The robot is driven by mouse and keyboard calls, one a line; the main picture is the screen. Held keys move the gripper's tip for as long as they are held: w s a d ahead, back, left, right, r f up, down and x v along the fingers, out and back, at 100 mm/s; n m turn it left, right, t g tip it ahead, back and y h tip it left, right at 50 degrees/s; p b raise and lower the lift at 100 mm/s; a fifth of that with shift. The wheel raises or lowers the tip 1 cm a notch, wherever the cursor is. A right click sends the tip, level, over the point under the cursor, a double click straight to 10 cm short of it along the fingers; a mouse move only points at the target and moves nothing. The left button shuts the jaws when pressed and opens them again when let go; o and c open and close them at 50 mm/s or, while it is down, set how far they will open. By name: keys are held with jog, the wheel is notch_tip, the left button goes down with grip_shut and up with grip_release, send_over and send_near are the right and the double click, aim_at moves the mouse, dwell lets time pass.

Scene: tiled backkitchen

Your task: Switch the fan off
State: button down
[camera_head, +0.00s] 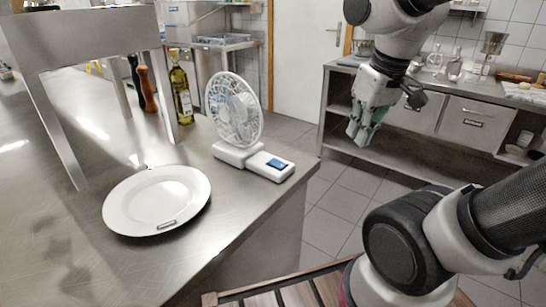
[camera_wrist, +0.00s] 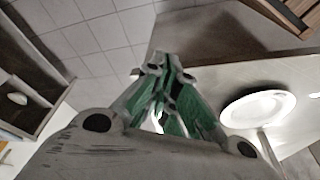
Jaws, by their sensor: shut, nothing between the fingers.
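A small white fan (camera_head: 233,110) stands upright on the steel counter (camera_head: 255,205), near its right edge in the head view. Its white base carries a box with a blue switch (camera_head: 276,164) on top, on the right side. My gripper (camera_head: 356,138) hangs in the air to the right of the fan, past the counter edge and apart from it. Its fingers are shut with nothing between them. In the wrist view the gripper (camera_wrist: 160,75) shows its green-sided fingers close together. The fan's switch cannot be made out in the wrist view.
A white plate (camera_head: 135,205) lies on the counter left of the fan; it also shows in the wrist view (camera_wrist: 235,113). An oil bottle (camera_head: 181,92) and a wooden pepper mill (camera_head: 147,90) stand behind, near a steel shelf (camera_head: 85,42). Tiled floor lies between the counters.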

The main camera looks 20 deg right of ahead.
jog(key=w+a+f+n+g, duration=0.1)
jog(key=w+a+n+g, duration=0.1)
jog(key=w+a+n, duration=0.75)
jog(key=r+n, duration=0.1)
jog(key=n, duration=1)
send_over(271, 163)
jog(key=s+d, duration=0.1)
jog(key=s, duration=0.1)
jog(key=n, duration=0.3)
jog(key=shift+w+r, duration=0.1)
jog(key=shift+w, duration=0.05)
jog(key=f, duration=0.4)
jog(key=w+f, duration=0.1)
jog(key=f, duration=0.4)
jog(key=a+f, duration=0.1)
jog(key=f, duration=0.4)
jog(key=shift+w, duration=0.2)
